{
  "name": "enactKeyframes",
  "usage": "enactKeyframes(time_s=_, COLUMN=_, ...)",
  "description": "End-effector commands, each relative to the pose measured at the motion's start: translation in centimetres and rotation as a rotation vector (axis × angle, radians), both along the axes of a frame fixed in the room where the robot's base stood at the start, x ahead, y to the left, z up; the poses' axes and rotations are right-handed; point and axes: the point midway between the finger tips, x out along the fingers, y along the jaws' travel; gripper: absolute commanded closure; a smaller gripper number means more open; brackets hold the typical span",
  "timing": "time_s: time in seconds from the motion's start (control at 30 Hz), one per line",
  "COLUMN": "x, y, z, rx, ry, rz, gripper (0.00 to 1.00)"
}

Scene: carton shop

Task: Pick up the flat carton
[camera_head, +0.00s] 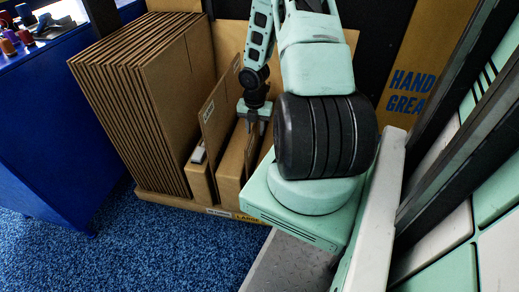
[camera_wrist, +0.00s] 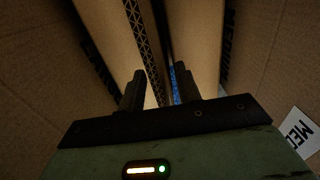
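Several flat brown cartons stand on edge in a low rack (camera_head: 180,203). A tight row of them (camera_head: 165,90) is on the left. Single flat cartons (camera_head: 218,112) stand to its right, by my gripper. My gripper (camera_head: 255,122) points down among these, at their upper edges. In the wrist view its two fingers (camera_wrist: 157,90) are apart. The corrugated edge of a flat carton (camera_wrist: 147,45) runs between them, nearer the left finger. A gap with blue floor shows by the right finger. The fingertips are partly hidden in the head view.
A blue bench (camera_head: 50,130) with small spools is at the left. A large printed board (camera_head: 415,65) stands behind. Blue carpet (camera_head: 130,255) in front is clear.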

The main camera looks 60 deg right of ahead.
Motion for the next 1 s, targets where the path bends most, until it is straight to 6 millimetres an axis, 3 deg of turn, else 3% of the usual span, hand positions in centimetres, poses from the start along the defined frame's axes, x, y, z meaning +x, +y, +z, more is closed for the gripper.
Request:
enactKeyframes(time_s=0.07, x=0.0, y=0.0, z=-1.5, rx=0.0, ry=0.001, rz=0.002, gripper=0.66)
enactKeyframes(time_s=0.3, x=0.1, y=0.0, z=-1.4, rx=-0.001, ry=0.0, rz=0.001, gripper=0.66)
enactKeyframes(time_s=0.33, x=0.0, y=0.0, z=-1.4, rx=-0.001, ry=0.0, rz=0.001, gripper=0.69)
enactKeyframes(time_s=0.43, x=0.0, y=0.0, z=-1.4, rx=-0.001, ry=0.0, rz=0.001, gripper=0.97)
enactKeyframes(time_s=0.47, x=0.0, y=0.0, z=-1.4, rx=-0.001, ry=0.0, rz=0.001, gripper=1.0)
enactKeyframes(time_s=0.83, x=0.0, y=0.0, z=-1.2, rx=-0.001, ry=0.0, rz=0.0, gripper=1.0)
enactKeyframes(time_s=1.0, x=0.0, y=0.0, z=0.0, rx=-0.001, ry=0.0, rz=-0.001, gripper=1.0)
